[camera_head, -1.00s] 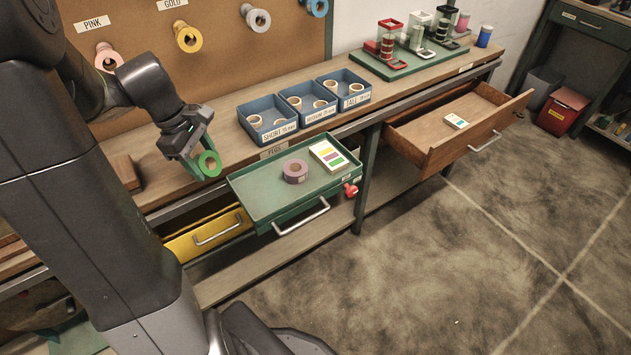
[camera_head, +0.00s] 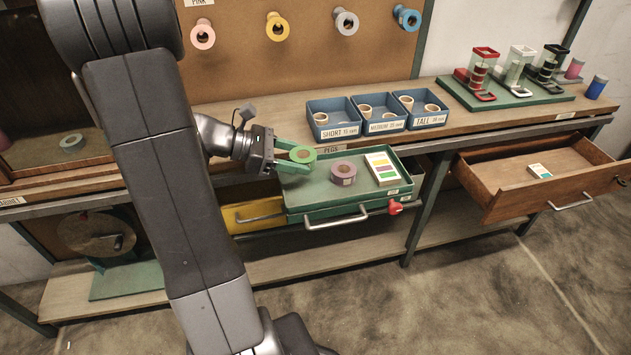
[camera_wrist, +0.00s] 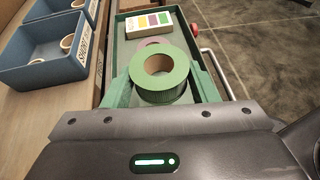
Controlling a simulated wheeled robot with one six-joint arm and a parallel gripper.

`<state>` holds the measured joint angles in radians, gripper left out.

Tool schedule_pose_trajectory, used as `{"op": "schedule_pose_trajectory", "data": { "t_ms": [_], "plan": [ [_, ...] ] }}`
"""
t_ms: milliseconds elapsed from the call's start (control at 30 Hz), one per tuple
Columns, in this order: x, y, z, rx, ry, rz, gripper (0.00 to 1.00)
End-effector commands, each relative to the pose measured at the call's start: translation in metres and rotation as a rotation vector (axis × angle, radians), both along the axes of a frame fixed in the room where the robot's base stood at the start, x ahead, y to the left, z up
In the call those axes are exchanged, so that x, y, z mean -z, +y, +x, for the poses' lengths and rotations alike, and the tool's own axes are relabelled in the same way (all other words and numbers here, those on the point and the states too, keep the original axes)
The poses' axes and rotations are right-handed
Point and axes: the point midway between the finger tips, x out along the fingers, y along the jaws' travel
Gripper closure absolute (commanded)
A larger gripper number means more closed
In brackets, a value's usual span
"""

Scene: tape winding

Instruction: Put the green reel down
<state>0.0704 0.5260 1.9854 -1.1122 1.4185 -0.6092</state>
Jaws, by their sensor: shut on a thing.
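The green reel (camera_head: 302,155) is held between the green fingers of my gripper (camera_head: 294,158). In the wrist view the green reel (camera_wrist: 160,78) lies flat, its brown core facing up, with a finger on either side. It is over the left part of the green tray drawer (camera_head: 320,192). I cannot tell whether it touches the drawer floor. In the wrist view the purple reel (camera_wrist: 152,42) is mostly hidden behind the green one.
Blue bins (camera_head: 333,118) of cores stand on the bench behind. A yellow drawer (camera_head: 252,214) is below left. An open wooden drawer (camera_head: 530,180) is at right. The green drawer's front middle is clear.

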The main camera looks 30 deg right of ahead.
Motion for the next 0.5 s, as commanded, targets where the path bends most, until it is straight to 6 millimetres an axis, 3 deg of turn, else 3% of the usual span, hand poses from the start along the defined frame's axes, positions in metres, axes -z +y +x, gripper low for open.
{"op": "schedule_pose_trajectory", "data": {
  "t_ms": [33,267,500],
  "plan": [
    [0.012,0.0,0.0,0.0,0.004,0.002,0.72],
    [0.03,0.0,0.0,0.001,0.001,0.001,0.72],
    [0.062,0.0,0.0,0.001,0.001,0.002,0.72]
  ]
}}
